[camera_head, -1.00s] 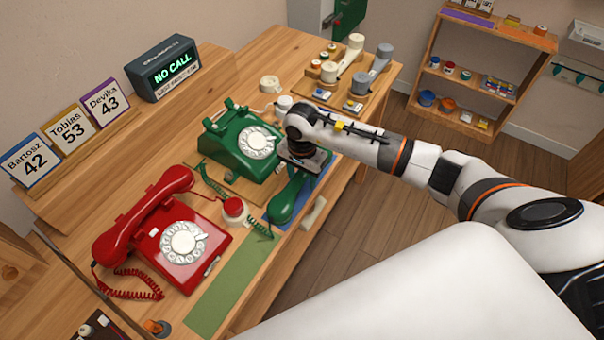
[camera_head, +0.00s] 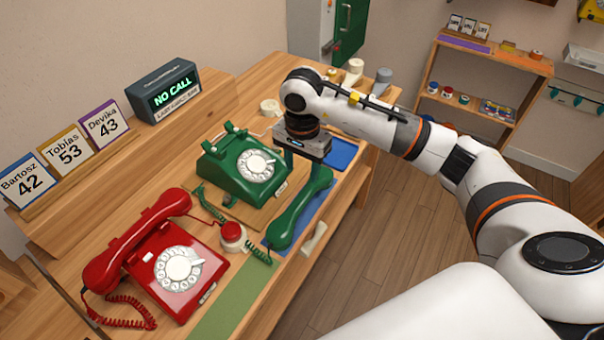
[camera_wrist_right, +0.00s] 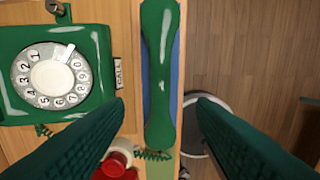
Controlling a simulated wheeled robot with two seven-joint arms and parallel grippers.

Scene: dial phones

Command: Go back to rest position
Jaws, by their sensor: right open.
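My right gripper (camera_head: 303,152) is above the table's front edge, beside the green phone. In the right wrist view its two fingers (camera_wrist_right: 160,112) are spread apart, with nothing between them. The green handset (camera_head: 298,208) lies off its cradle on the blue mat (camera_head: 340,153), below the gripper and apart from the fingers in height; it also shows in the right wrist view (camera_wrist_right: 160,70). The green phone (camera_head: 240,166) stands behind it with an empty cradle. The red phone (camera_head: 165,262) has its handset on. My left gripper is not in view.
A red button (camera_head: 232,232) stands between the phones. A dark display (camera_head: 163,90) reads NO CALL. Name cards (camera_head: 65,147) stand on the back ledge. A green mat (camera_head: 235,308) lies at the front. Shelves (camera_head: 490,75) stand at the right; open floor (camera_head: 390,210) lies before the table.

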